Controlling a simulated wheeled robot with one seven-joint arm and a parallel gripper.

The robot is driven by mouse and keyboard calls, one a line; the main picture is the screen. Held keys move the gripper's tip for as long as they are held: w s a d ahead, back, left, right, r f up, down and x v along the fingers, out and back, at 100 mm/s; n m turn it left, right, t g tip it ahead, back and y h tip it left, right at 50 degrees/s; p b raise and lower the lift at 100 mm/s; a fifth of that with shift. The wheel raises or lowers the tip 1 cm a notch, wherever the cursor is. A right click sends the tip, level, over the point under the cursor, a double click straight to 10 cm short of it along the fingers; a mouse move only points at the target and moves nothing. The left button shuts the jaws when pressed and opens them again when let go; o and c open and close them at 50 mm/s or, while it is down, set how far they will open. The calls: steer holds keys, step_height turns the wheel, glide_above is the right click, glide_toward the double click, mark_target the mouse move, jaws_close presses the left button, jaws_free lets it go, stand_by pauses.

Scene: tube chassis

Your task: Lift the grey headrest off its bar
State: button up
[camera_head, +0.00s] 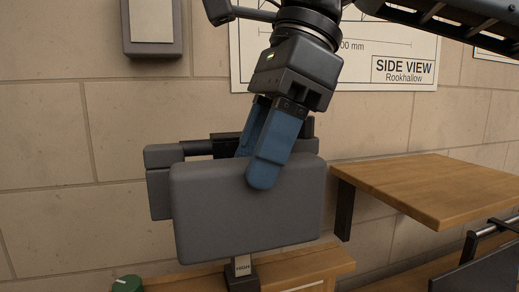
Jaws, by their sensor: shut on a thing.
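The grey headrest (215,215) is a thick, rounded rectangular pad, upright in the middle of the head camera view. My gripper (257,160) comes down from above and is shut on its upper edge. One blue finger lies over the front face and the other is behind the pad. A dark horizontal bar (197,148) shows behind the headrest's top, with a second, smaller grey block (160,185) at its left end. Below the headrest is a short post with a pale label (243,266). How the headrest meets the bar is hidden.
A wooden shelf (440,190) juts from the wall at the right. A wooden surface (310,268) lies below the post, with a green knob (127,284) at lower left. A dark frame with a metal rod (490,235) stands at lower right. The tiled wall (60,120) is behind.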

steer(key=shift+r, duration=0.2)
steer(key=shift+r+p, duration=1.2)
steer(key=shift+r, duration=0.9)
steer(key=shift+s, duration=0.1)
